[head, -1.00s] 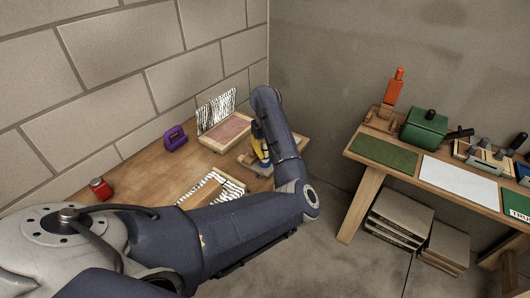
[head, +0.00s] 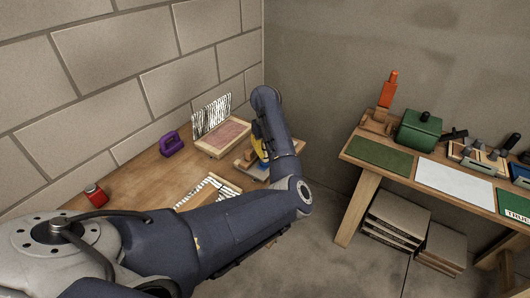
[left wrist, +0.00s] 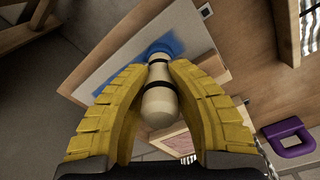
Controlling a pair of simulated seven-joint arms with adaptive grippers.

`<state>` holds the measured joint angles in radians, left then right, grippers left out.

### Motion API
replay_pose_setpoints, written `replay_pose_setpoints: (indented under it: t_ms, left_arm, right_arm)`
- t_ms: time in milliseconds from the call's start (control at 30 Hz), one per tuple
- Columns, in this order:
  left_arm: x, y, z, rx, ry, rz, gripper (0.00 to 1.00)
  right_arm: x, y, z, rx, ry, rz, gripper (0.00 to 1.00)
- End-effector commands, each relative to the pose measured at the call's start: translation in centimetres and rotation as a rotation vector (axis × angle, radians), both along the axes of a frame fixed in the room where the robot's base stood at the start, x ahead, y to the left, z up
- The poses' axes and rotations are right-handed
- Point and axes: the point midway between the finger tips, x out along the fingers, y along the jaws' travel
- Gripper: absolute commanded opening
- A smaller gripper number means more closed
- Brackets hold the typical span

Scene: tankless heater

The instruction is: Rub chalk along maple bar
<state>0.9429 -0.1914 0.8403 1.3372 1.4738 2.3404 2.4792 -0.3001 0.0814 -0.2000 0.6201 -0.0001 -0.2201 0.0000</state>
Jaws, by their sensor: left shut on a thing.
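My left gripper (left wrist: 165,68) has yellow ridged fingers shut on a pale, rounded handle (left wrist: 160,105) with dark bands. The handle's far end meets a blue patch (left wrist: 163,50) on a light grey plate (left wrist: 125,72); whether it touches is hard to tell. In the head view the left gripper (head: 260,150) is mostly hidden behind my arm, over a small board at the table's far right end. I cannot identify a chalk or a maple bar for certain. My right gripper is not in view.
The wooden table (head: 135,182) also holds a purple block-like object (head: 172,144), a red can (head: 96,195), a pinkish tray (head: 222,138) with a striped panel (head: 211,117), and a striped frame (head: 205,190). A second bench (head: 363,178) with a green box (head: 421,131) stands right.

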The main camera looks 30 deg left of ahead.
Motion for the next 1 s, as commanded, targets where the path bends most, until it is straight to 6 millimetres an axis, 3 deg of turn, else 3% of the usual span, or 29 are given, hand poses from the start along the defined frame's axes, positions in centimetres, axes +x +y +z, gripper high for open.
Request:
replay_pose_setpoints:
  t_ms: [533,1000]
  left_arm:
    - [0.1,0.0,4.3,0.001,-0.003,0.001,0.0]
    - [0.0,0.0,4.8,-0.001,-0.001,0.0,0.0]
  right_arm:
    - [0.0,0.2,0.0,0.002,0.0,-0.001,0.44]
    - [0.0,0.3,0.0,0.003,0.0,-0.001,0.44]
